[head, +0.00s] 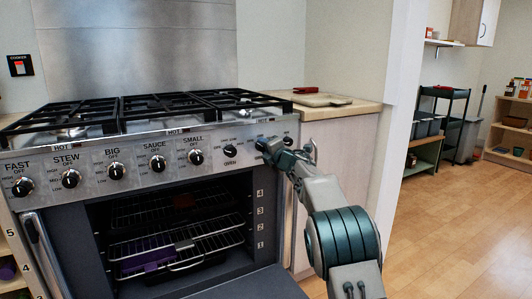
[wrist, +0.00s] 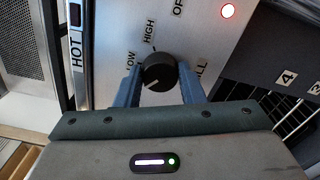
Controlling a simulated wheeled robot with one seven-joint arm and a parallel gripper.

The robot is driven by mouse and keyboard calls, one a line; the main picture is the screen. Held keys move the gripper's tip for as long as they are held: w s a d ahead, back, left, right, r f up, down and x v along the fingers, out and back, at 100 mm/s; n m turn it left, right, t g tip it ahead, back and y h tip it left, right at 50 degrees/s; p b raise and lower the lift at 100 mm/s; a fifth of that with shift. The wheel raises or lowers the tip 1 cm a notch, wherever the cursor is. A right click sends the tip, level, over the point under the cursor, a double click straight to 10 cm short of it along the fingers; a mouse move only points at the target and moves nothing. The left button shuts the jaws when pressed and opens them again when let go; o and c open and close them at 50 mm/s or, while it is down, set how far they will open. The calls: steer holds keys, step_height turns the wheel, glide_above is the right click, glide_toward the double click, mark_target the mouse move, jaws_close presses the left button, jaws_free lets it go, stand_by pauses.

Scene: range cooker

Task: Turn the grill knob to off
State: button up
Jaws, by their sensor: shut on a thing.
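The grill knob (wrist: 158,70) is round and black, on the steel control panel (wrist: 205,45). My gripper (wrist: 160,80) is shut on the knob, with one blue finger on each side.
A red light (wrist: 228,11) glows on the panel. The oven knob (head: 231,151) is just left of my gripper, with several burner knobs further left. Below, the oven stands open with its door (head: 250,284) lowered and racks (head: 190,242) inside. A wooden-topped counter (head: 325,108) is at right.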

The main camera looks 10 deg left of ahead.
steer(key=shift+n+b, duration=0.35)
steer(key=shift+n, duration=0.65)
steer(key=o, duration=1)
steer(key=shift+a, duration=0.1)
steer(key=shift+s, duration=0.1)
steer(key=v, duration=1.3)
steer(key=shift+s+d, duration=0.2)
steer(key=shift+d, duration=0.1)
